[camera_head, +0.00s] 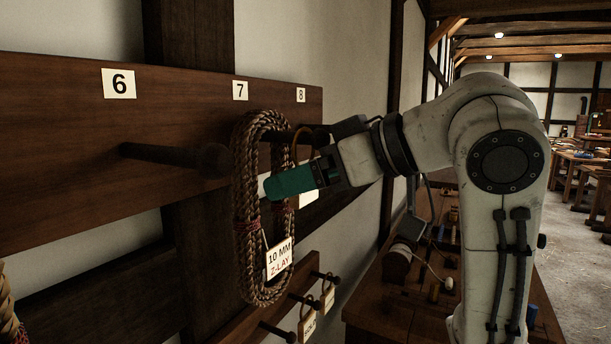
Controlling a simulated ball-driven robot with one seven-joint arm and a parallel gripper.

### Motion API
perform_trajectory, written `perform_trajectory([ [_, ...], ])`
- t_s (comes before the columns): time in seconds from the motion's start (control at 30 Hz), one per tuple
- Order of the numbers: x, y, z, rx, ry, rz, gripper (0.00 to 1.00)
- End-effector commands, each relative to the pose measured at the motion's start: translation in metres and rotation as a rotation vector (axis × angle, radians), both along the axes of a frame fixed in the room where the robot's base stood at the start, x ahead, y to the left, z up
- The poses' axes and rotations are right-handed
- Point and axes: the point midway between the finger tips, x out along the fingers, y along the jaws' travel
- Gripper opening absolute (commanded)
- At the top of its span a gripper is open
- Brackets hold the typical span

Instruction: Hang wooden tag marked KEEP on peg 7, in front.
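A coil of brown rope (245,200) hangs on peg 7 (282,137), below the number 7 plate (240,90). A white label reading "10 MM Z-LAY" (279,259) is on the coil. My gripper (268,188) points left, with its green fingers in front of the coil's middle. The fingers overlap in this view, so their opening is not clear. A pale tag (309,197) shows partly behind my gripper, with a thin tan cord loop (299,148) above it near the peg's outer end. Its lettering is hidden, and I cannot tell whether the loop is around the peg.
A lower rail (255,312) has short pegs with small tags, including one front tag (307,326) and another (328,298). A wooden bench (390,312) with tools stands below my arm. Open floor lies at the right.

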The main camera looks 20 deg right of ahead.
Motion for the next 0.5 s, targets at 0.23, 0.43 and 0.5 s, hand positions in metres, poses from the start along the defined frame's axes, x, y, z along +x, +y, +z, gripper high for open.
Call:
perform_trajectory([
  [0.23, 0.000, 0.000, 0.000, 0.000, 0.000, 0.000, 0.92],
  [0.43, -0.008, -0.006, 0.004, 0.000, -0.002, -0.001, 0.92],
  [0.5, -0.016, -0.012, 0.008, 0.000, -0.004, -0.002, 0.92],
])
